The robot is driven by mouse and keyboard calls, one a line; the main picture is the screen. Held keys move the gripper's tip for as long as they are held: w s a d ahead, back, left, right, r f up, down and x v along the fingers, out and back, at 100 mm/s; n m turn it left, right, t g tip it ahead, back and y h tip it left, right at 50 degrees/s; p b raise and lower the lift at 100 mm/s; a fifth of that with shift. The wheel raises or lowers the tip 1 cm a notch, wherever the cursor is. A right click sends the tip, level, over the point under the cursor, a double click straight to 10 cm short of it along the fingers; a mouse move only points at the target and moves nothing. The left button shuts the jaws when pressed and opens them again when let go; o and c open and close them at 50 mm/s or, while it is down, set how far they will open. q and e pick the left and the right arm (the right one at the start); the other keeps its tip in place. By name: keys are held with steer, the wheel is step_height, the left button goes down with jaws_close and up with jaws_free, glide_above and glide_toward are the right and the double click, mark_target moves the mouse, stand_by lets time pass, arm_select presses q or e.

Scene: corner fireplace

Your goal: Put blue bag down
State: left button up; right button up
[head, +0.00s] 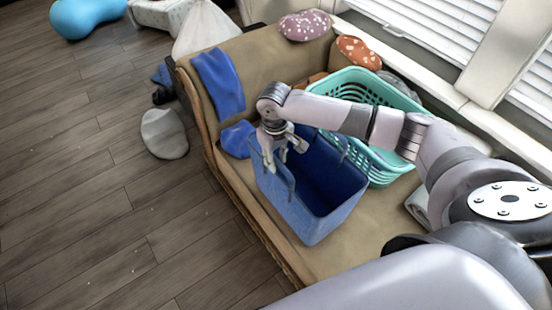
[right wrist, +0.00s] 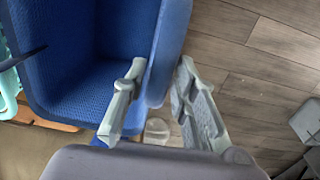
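The blue bag (head: 318,205) is a box-shaped, open-topped bag standing upright on the tan sofa seat. Its dark inside also shows in the right wrist view (right wrist: 85,50). My right gripper (head: 275,167) is at the bag's left side, by the upper edge. In the right wrist view the fingers of my right gripper (right wrist: 162,68) are apart, one over the inside and one outside, with a blue edge or strap between them. I see no clear grip on it. My left gripper is out of view.
The sofa (head: 255,55) surrounds the bag. A teal basket (head: 385,165) stands close to its right. Blue cloth (head: 220,82) hangs on the backrest, with a pink cushion (head: 305,25) and an orange cushion (head: 358,52). A grey stone-like object (head: 164,134) sits on the open wooden floor.

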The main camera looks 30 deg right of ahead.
step_height(320, 180, up, 12)
steer(key=shift+a, duration=0.15)
steer(key=shift+f, duration=0.1)
stand_by(0.6)
